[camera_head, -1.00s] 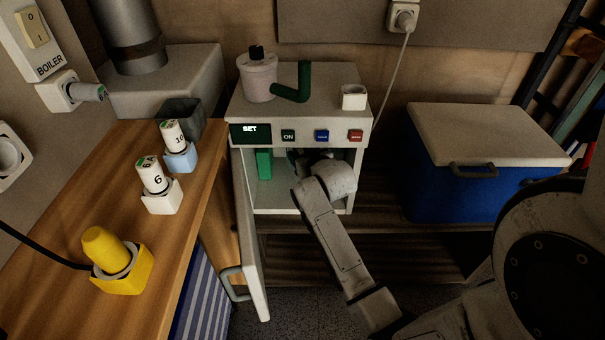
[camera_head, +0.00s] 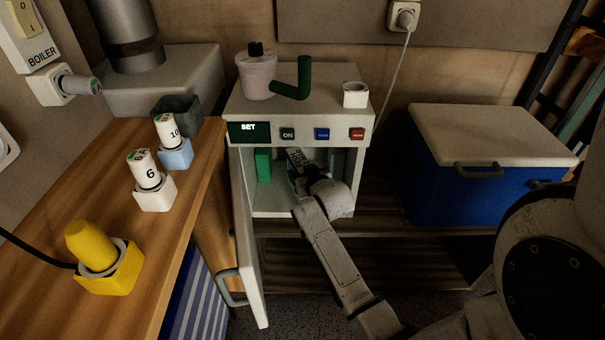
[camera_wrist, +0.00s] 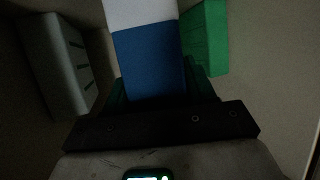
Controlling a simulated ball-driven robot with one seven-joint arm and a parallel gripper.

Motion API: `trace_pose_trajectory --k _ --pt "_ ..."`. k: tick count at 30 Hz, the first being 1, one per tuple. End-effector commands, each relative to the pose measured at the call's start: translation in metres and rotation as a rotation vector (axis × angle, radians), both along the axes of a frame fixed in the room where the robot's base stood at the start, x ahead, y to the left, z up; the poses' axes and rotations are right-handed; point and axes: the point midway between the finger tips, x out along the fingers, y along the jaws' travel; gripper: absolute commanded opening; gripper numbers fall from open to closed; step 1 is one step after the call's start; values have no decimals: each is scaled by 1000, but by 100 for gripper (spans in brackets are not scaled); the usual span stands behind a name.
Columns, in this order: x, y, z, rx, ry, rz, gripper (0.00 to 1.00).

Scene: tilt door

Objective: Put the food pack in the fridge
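The fridge (camera_head: 238,108) is a small white cabinet with a SET display and three buttons on its front. Its door (camera_head: 252,250) hangs open to the left. My gripper (camera_head: 300,172) reaches into the fridge opening; my wrist hides part of the inside. In the wrist view, a blue and white box, seemingly the food pack (camera_wrist: 148,60), stands between my gripper's dark green fingers (camera_wrist: 160,92), which appear to be against its sides. In the head view only a small, tilted, light printed part of it seems to show.
A green box (camera_head: 264,165) stands inside at the left; the wrist view shows it at right (camera_wrist: 205,38). A grey slotted block (camera_wrist: 55,65) is opposite. A wooden counter (camera_head: 150,265) is left of the door; a blue cooler (camera_head: 450,195) stands to the right.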

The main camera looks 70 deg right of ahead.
Motion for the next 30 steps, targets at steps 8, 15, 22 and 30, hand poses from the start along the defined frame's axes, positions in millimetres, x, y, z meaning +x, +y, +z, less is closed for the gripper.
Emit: trace_pose_trajectory --k 8,15,22,30 --pt "0 0 0 0 0 0 78" --pt "0 0 4 -1 -1 0 78" --pt "-19 20 17 3 -2 0 78" --pt "-55 56 38 2 0 1 78"
